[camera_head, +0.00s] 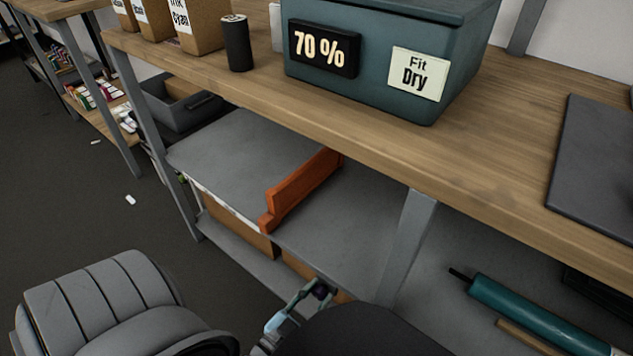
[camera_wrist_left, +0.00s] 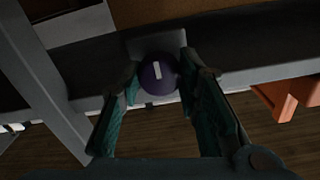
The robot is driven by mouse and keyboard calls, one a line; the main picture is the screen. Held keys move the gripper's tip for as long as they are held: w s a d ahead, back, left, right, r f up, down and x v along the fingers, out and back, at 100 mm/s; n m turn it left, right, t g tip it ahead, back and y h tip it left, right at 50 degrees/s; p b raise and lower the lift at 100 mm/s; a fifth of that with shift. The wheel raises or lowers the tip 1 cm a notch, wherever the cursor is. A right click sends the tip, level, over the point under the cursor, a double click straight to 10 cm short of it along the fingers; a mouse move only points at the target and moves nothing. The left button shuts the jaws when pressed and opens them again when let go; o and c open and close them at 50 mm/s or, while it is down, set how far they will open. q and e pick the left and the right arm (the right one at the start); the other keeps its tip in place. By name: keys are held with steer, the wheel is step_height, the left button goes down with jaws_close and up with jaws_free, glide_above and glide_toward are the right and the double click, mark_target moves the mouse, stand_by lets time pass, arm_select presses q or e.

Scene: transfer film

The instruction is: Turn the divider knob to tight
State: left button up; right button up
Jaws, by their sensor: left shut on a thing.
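The knob (camera_wrist_left: 158,77) is a dark purple round cap with a white bar mark, on a grey plate at the shelf's edge. In the wrist view the mark stands nearly upright. My left gripper (camera_wrist_left: 158,70) has its teal fingers on both sides of the knob and is shut on it. In the head view the knob (camera_head: 320,291) is small and partly covered by my left gripper (camera_head: 311,293), low in the picture. An orange divider (camera_head: 300,190) stands on the grey lower shelf (camera_head: 235,150). No readable label shows by the knob. My right gripper is out of view.
A wooden bench top (camera_head: 500,150) overhangs the shelf, with a teal box (camera_head: 350,90) on it. A grey leg (camera_head: 408,245) stands right of the knob. A teal roll (camera_head: 530,315) lies at lower right. A grey padded shape (camera_head: 105,305) fills the lower left.

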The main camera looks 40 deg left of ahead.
arm_select(q)
steer(key=shift+m, duration=0.4)
steer(key=m, duration=0.4)
steer(key=shift+p, duration=0.4)
steer(key=m, duration=0.7)
steer(key=shift+m+p, duration=0.3)
steer(key=m, duration=0.5)
steer(key=shift+f, duration=0.1)
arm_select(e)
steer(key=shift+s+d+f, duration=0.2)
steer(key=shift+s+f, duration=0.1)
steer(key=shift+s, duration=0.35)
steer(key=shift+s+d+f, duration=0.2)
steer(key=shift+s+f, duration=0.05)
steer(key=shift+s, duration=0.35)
arm_select(q)
steer(key=shift+m, duration=0.3)
steer(key=o, duration=1.1)
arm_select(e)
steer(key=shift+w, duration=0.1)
